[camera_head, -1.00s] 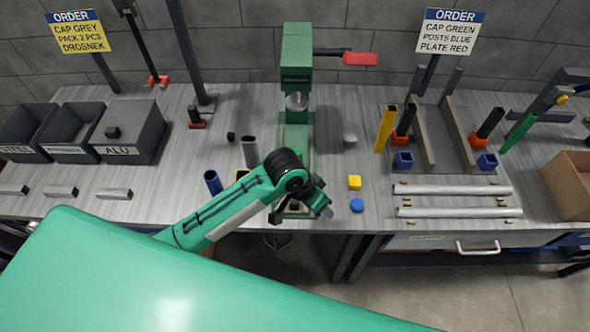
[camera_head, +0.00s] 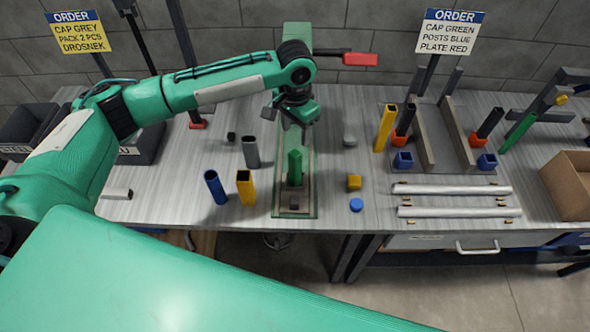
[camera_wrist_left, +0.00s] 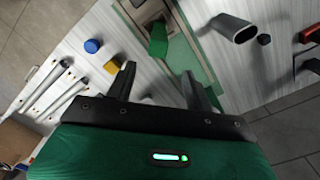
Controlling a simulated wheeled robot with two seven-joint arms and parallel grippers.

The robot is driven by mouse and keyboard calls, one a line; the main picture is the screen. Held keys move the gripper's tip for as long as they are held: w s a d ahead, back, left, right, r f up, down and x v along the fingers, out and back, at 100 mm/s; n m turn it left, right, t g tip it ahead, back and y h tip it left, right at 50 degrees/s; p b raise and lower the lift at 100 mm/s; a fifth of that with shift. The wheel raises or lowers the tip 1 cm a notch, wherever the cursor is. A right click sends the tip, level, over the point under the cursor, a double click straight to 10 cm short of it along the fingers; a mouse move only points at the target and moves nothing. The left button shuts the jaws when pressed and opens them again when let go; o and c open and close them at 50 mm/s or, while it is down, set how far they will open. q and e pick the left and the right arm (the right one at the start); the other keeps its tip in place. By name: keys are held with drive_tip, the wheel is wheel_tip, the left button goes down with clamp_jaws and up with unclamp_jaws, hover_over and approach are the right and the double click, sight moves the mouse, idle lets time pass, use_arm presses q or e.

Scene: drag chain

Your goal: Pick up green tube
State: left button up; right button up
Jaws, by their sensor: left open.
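A green tube (camera_head: 295,168) stands upright on the base of the green press in the head view. It also shows in the left wrist view (camera_wrist_left: 158,42), beyond the fingers. Another green tube (camera_head: 518,133) leans at the far right of the bench. My left gripper (camera_head: 291,117) is above and behind the standing tube in the head view, apart from it. In the left wrist view its two fingers (camera_wrist_left: 159,75) are spread with nothing between them. My right gripper is not in view.
The press (camera_head: 310,36) is partly hidden by my left arm; its red handle (camera_head: 361,59) sticks out right. A grey tube (camera_head: 250,152), a yellow tube (camera_head: 245,188) and a blue tube (camera_head: 215,187) stand left of its base. A yellow block (camera_head: 354,182) and blue cap (camera_head: 356,205) lie right.

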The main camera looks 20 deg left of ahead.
sight(295, 150)
use_arm(q)
drive_tip(key=shift+a+f, duration=0.1)
drive_tip(key=shift+f, duration=0.25)
wheel_tip(295, 150, down, 8)
drive_tip(key=shift+r+p, duration=0.2)
drive_tip(key=shift+p, duration=0.9)
drive_tip(key=f+p, duration=0.1)
drive_tip(key=f, duration=0.2)
drive_tip(key=f+p, duration=0.1)
drive_tip(key=shift+s+f+p, duration=0.25)
drive_tip(key=shift+s+p, duration=0.05)
drive_tip(key=shift+s, duration=0.1)
drive_tip(key=shift+f, duration=0.45)
drive_tip(key=c, duration=1.1)
clamp_jaws()
drive_tip(key=shift+r, duration=0.2)
